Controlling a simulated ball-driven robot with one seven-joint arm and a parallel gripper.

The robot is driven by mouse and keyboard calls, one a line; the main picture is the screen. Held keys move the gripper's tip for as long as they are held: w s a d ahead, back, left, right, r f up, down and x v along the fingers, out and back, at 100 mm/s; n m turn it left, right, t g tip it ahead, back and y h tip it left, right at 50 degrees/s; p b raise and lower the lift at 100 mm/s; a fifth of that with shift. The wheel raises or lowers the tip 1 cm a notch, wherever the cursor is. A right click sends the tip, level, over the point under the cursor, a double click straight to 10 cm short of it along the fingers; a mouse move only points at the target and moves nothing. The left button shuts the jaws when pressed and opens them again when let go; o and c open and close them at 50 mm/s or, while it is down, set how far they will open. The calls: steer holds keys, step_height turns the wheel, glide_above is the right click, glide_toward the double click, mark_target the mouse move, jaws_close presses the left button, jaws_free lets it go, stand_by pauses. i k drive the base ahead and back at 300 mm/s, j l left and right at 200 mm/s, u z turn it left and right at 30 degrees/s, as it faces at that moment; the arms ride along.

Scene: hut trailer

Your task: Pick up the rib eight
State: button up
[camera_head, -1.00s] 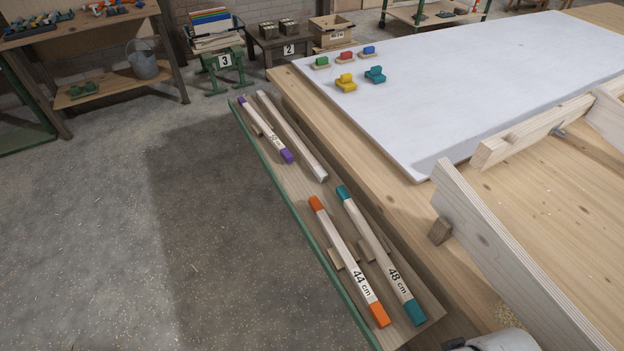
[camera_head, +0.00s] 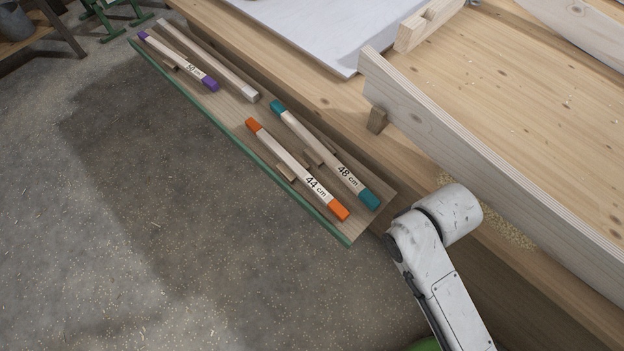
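No piece in view is marked "rib eight". Several wooden sticks lie on a low shelf along the workbench. One stick with orange ends (camera_head: 293,163) reads "44 cm". Beside it on the right, a stick with teal ends (camera_head: 318,147) reads "48 cm". Farther back is a stick with purple ends (camera_head: 178,59), its label too small to read surely. Next to that one lies a stick with pale ends (camera_head: 208,62). My white arm shows at the lower right, just right of the shelf's near end. My gripper is out of view.
The shelf (camera_head: 352,232) has a green front edge and small wooden blocks under the sticks. The bench (camera_head: 335,98) carries a white board (camera_head: 310,25) and upright plywood pieces (camera_head: 470,150).

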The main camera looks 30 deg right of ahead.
mark_target(586, 252)
steer(key=k+j+z, duration=0.2)
steer(key=z, duration=0.2)
steer(key=k+j+z, duration=0.1)
steer(key=k+z, duration=0.35)
steer(key=z, duration=0.3)
steer(key=k+z, duration=0.35)
steer(key=i+j, duration=0.05)
